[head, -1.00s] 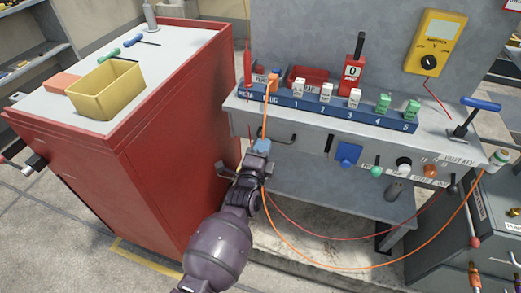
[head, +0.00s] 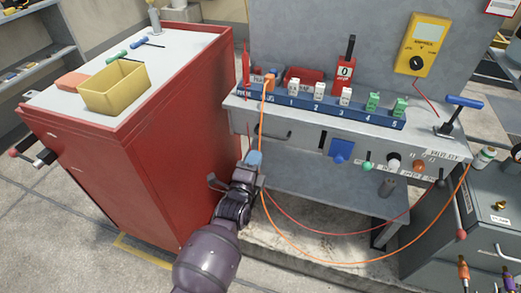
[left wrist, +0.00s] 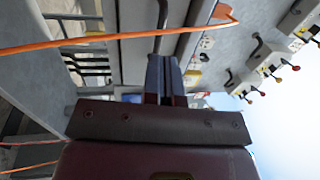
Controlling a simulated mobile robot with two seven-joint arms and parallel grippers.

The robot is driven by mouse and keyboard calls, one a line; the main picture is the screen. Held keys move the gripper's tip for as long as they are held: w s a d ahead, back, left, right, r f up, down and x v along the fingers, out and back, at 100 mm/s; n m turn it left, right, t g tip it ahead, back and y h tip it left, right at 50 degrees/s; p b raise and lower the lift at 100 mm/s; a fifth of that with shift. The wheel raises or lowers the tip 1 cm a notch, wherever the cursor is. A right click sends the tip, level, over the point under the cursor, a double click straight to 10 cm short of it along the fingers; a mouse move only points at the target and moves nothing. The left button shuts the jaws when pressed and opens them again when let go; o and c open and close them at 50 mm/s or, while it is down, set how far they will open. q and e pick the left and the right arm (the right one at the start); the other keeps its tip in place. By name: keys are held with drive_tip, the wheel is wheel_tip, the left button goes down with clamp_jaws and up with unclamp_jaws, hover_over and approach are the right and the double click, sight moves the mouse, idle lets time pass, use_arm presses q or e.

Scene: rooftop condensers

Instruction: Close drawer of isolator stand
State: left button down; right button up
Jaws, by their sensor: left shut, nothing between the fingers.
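The isolator stand (head: 240,103) is the grey bench in the middle of the head view. The drawer's dark bar handle (head: 272,133) is at the left of the stand's front. The drawer front looks about flush with the stand there, though a small gap cannot be ruled out. My left gripper (head: 254,158), with blue-grey fingers, is just below and in front of the handle, apart from it. It is shut and empty. In the left wrist view the fingers (left wrist: 164,70) point toward the stand, and a dark bar (left wrist: 161,18) shows beyond their tips. My right gripper is out of view.
An orange cable (head: 265,205) hangs close beside my left gripper and crosses the left wrist view (left wrist: 100,37). A red cabinet (head: 185,140) with a yellow bin (head: 115,88) stands close on the left. Knobs and a blue switch (head: 341,150) line the stand's front.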

use_arm(q)
drive_tip(key=p+v, duration=0.1)
drive_tip(key=v, duration=0.7)
drive_tip(key=shift+a+f, duration=0.15)
drive_tip(key=shift+f, duration=0.05)
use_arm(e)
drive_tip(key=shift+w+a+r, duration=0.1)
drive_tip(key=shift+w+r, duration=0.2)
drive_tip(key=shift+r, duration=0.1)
use_arm(q)
drive_tip(key=s+a+r+n+g+y+p, duration=0.1)
drive_tip(key=s+a+n+g+y+p, duration=0.1)
drive_tip(key=s+a+n, duration=0.4)
drive_tip(key=s+a+r+n+g+y+p, duration=0.1)
drive_tip(key=s+a+n+p, duration=0.4)
drive_tip(key=s, duration=1.1)
drive_tip(key=s+a+r+n+g+y+p, duration=0.1)
drive_tip(key=s+a+n+g+y+p, duration=0.1)
drive_tip(key=s+a+n+g, duration=0.3)
drive_tip(key=s+a+n+p, duration=0.1)
drive_tip(key=s+a+n, duration=0.3)
drive_tip(key=s+a, duration=0.2)
drive_tip(key=shift+s+a+r+y, duration=0.2)
drive_tip(key=shift+s+r+y, duration=0.1)
drive_tip(key=shift+y, duration=0.1)
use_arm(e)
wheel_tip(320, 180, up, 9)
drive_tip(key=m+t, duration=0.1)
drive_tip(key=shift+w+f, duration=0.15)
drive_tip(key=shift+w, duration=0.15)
